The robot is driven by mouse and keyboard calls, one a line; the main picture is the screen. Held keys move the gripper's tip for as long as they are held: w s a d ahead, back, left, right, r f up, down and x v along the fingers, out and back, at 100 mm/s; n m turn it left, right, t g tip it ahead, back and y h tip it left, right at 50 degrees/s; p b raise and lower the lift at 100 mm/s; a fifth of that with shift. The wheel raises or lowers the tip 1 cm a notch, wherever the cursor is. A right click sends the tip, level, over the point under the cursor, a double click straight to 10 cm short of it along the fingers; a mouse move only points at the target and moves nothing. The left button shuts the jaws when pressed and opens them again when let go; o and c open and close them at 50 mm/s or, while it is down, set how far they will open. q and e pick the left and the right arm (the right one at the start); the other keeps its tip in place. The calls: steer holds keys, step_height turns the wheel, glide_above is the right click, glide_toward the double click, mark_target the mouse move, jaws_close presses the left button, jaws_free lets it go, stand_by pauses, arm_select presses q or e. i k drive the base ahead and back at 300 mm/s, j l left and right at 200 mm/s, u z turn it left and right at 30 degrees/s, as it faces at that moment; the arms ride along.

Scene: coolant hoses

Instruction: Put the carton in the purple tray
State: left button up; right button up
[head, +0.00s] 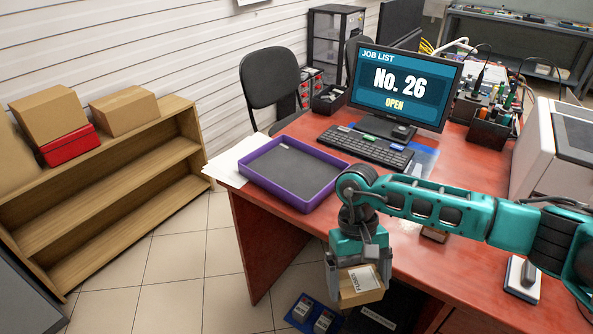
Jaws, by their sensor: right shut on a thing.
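A small brown carton (361,287) with a white label is held in my right gripper (358,288), which is shut on it. The gripper points down in front of the desk's near edge, and its fingers cover part of the carton's left side. The purple tray (304,203) lies on the red desk, up and to the left of the gripper. It has a dark grey floor and looks empty. The carton is apart from the tray. My left gripper is not in view.
A keyboard (365,147) and a monitor (404,90) reading "No. 26" stand behind the tray. White papers (232,160) lie at its left. A shelf (120,160) with boxes stands at far left. Blue-based items (313,314) sit below the desk.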

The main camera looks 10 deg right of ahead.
mark_target(310, 180)
steer(key=i+j+z, duration=0.15)
steer(key=j+z, duration=0.15)
steer(key=j, duration=0.15)
steer(key=i+j+z, duration=0.15)
steer(key=j+z, duration=0.5)
steer(key=j, duration=0.25)
steer(key=i+j+z, duration=0.15)
steer(key=j+z, duration=0.15)
steer(key=j, duration=0.15)
steer(key=i+j+z, duration=0.1)
steer(key=j+z, duration=0.2)
steer(key=j, duration=0.2)
steer(key=j+z, duration=0.3)
steer(key=j, duration=0.2)
steer(key=i+j+z, duration=0.15)
steer(key=j+z, duration=0.15)
steer(key=j, duration=0.15)
steer(key=i+j+z, duration=0.1)
steer(key=j+z, duration=0.25)
steer(key=j, duration=0.15)
steer(key=j+z, duration=0.3)
steer(key=j, duration=0.2)
steer(key=i+j+z, duration=0.1)
steer(key=j+z, duration=0.2)
steer(key=j, duration=0.2)
steer(key=j+z, duration=0.3)
steer(key=j, duration=0.2)
